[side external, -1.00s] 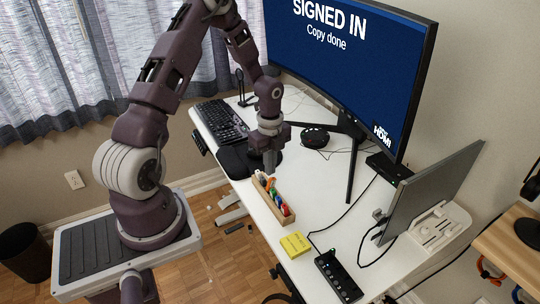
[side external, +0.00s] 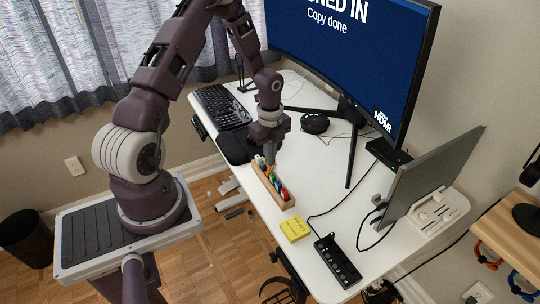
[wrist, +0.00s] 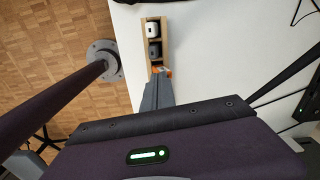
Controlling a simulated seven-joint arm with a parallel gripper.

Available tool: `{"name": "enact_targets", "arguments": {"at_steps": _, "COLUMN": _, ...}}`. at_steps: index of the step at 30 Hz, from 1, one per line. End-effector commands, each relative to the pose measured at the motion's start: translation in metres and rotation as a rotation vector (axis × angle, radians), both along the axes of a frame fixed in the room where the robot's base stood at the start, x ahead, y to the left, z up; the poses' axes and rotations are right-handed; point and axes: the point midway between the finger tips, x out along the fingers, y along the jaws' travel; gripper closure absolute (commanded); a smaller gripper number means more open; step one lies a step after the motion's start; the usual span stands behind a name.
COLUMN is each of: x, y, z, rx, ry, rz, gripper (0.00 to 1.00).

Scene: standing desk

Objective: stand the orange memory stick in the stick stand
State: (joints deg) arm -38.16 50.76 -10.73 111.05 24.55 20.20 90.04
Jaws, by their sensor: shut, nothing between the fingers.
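The stick stand is a narrow light-wood holder (side external: 287,203) near the desk's left edge, with several coloured sticks in it. In the wrist view the wooden stand (wrist: 167,30) shows at the top centre. The orange memory stick (wrist: 164,70) is a small patch of orange at the stand's near end, beside my fingertips. My gripper (side external: 269,162) points down over the far end of the stand, with its fingers shut and empty. In the wrist view the fingers (wrist: 157,77) partly hide the orange stick, so its full seating and tilt cannot be told.
A yellow note pad (side external: 295,230) and a black hub (side external: 337,260) lie in front of the stand. A keyboard (side external: 221,107) and a large monitor (side external: 350,60) stand behind. The white desk (side external: 320,190) is clear to the stand's right.

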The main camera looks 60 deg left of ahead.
Motion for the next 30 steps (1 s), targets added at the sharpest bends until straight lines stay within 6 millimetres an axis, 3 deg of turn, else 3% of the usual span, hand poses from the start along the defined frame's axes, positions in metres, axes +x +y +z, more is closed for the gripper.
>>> {"name": "enact_targets", "arguments": {"at_steps": 12, "x": -0.001, "y": 0.0, "z": 0.035, "rx": 0.0, "ry": 0.002, "rz": 0.001, "gripper": 1.0}}
{"name": "enact_targets", "arguments": {"at_steps": 23, "x": -0.001, "y": -0.001, "z": 0.098, "rx": 0.006, "ry": 0.0, "rz": 0.009, "gripper": 1.0}}
{"name": "enact_targets", "arguments": {"at_steps": 26, "x": -0.004, "y": -0.017, "z": 0.132, "rx": 0.054, "ry": -0.022, "rz": 0.104, "gripper": 1.0}}
{"name": "enact_targets", "arguments": {"at_steps": 30, "x": -0.033, "y": -0.072, "z": 0.215, "rx": 0.133, "ry": -0.147, "rz": 0.45, "gripper": 1.0}}
